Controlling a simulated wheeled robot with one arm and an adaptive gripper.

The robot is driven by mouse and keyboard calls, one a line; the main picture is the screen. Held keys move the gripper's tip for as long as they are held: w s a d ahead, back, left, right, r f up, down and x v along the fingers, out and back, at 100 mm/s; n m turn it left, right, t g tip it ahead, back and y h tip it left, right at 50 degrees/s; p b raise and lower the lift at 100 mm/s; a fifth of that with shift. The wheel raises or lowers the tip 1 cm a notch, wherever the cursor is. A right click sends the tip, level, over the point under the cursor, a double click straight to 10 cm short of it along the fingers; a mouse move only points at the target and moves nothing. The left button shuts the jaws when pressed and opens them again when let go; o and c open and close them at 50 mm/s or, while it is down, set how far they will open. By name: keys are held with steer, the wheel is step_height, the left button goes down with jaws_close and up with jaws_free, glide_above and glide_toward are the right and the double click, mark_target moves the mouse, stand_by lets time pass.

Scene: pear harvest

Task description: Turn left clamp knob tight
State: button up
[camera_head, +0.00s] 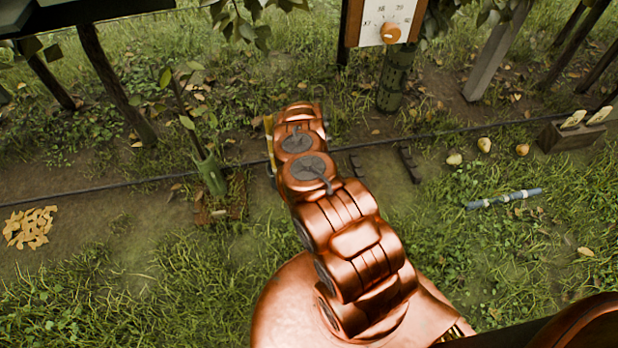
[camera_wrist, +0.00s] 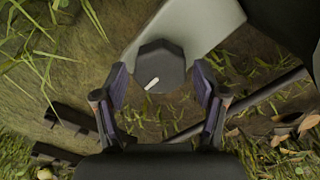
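A black faceted clamp knob (camera_wrist: 161,66) with a short white mark pointing to its lower left shows in the wrist view. It sits at the end of a pale grey bar (camera_wrist: 192,27). My gripper (camera_wrist: 160,76) is open, with one finger on each side of the knob and what looks like a narrow gap at each side. In the head view my copper-coloured arm reaches forward over the ground and hides the knob and the fingers. I cannot tell from the frames how tight the knob is.
A dark hose (camera_head: 450,134) runs across the ground. Two dark brackets (camera_head: 408,164) lie right of my arm. A dial panel with an orange knob (camera_head: 390,33) stands at the back. A blue-grey tube (camera_head: 504,198), loose pears (camera_head: 484,145) and a wooden box (camera_head: 572,136) are right.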

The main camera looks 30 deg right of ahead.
steer(key=shift+o, duration=0.2)
steer(key=shift+a+r, duration=0.1)
step_height(320, 180, up, 12)
stand_by(1.0)
stand_by(0.4)
